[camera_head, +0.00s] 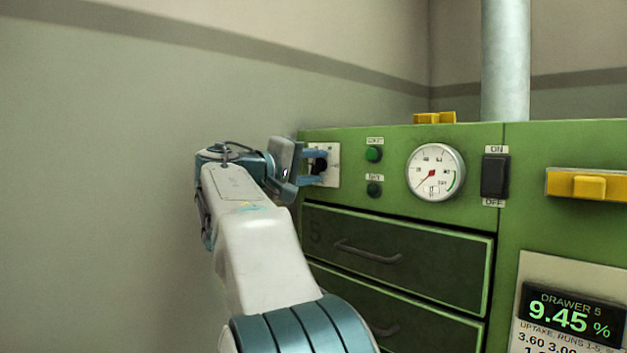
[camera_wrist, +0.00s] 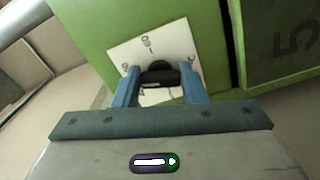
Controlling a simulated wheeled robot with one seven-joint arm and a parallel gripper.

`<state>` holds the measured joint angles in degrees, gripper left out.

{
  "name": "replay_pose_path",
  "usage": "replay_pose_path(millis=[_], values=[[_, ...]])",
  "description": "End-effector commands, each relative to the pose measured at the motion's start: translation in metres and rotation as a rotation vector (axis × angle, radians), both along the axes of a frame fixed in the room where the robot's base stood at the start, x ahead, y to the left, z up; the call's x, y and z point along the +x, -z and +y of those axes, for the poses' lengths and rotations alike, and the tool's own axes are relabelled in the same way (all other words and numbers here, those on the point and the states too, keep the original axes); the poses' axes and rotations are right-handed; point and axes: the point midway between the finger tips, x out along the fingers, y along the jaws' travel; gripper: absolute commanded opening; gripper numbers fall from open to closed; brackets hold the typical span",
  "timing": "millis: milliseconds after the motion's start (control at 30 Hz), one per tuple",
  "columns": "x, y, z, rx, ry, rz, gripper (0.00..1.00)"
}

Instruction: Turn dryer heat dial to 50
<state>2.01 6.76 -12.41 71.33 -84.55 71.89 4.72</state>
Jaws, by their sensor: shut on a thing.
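The heat dial (camera_wrist: 158,75) is a black knob on a white scale plate (camera_wrist: 119,53) on the green dryer (camera_head: 473,135). In the head view the dial (camera_head: 319,165) is partly hidden behind my gripper, at the panel's left end. My gripper (camera_head: 316,168) is shut on the dial, with one blue finger on each side of it. In the wrist view my gripper (camera_wrist: 160,88) faces the plate, which looks tilted. A few printed marks show around the knob, but the fingers cover part of the scale and I cannot tell the setting.
Right of the dial are two green lamps (camera_head: 374,154), a round gauge (camera_head: 435,172) and a black ON/OFF switch (camera_head: 495,176). Drawers with handles (camera_head: 368,252) lie below. A display (camera_head: 570,314) reads 9.45 %. The wall (camera_head: 100,180) at left is bare.

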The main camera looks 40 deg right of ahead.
Motion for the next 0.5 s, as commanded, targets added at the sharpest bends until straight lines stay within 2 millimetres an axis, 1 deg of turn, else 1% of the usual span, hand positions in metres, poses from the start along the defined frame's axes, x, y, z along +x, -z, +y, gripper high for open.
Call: replay_pose_path(millis=[33, 200, 500], values=[[0.0008, 0.0044, 0.0005, 0.004, 0.000, -0.033, 0.15], [0.0011, 0.0039, 0.0005, 0.012, -0.001, -0.126, 0.15], [0.0011, 0.0025, 0.0005, 0.018, -0.001, -0.209, 0.15]])
